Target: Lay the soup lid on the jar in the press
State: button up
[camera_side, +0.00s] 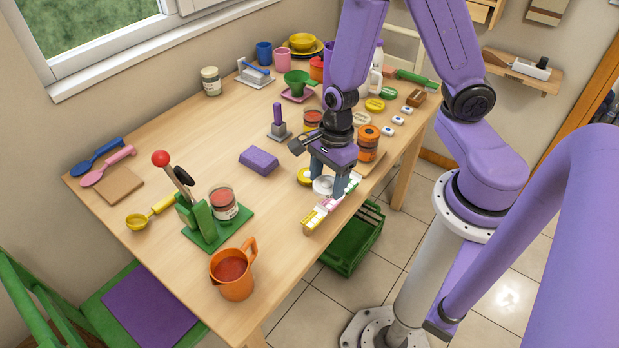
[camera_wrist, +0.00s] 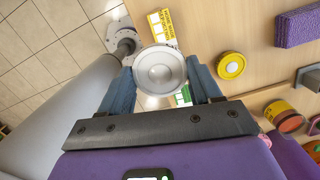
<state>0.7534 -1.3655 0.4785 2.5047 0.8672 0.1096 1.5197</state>
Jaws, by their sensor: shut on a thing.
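A pale silver-white round lid (camera_wrist: 160,70) sits between the two blue fingers of my gripper (camera_wrist: 158,88) in the wrist view, and the gripper is shut on it. In the side view my gripper (camera_side: 334,182) holds the lid (camera_side: 322,185) near the table's front right edge, above a strip of coloured labels. The glass jar (camera_side: 223,203) with red contents stands upright on the green base of the press (camera_side: 201,226), well to the left of my gripper. The press has a lever with a red knob, raised and tilted.
An orange jug (camera_side: 232,270) of red liquid stands in front of the press. A purple block (camera_side: 259,161) lies between the press and my gripper. A yellow lid (camera_wrist: 231,65) lies beside the held lid. Coloured labels (camera_side: 318,217) lie at the front edge. Jars and lids crowd behind.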

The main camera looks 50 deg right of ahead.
jog(key=shift+s+d+r, duration=0.1)
jog(key=shift+s+r, duration=0.2)
jog(key=shift+s, duration=0.25)
jog(key=w+a+r, duration=0.1)
jog(key=w+a, duration=0.5)
jog(key=w, duration=0.5)
jog(key=w+a+r, duration=0.2)
jog(key=w+a, duration=0.5)
jog(key=w, duration=0.4)
jog(key=shift+w, duration=0.25)
jog(key=shift+a+r, duration=0.1)
jog(key=shift+a, duration=0.05)
jog(key=shift+f, duration=2.75)
jog(key=shift+f, duration=1)
jog(key=o, duration=1.1)
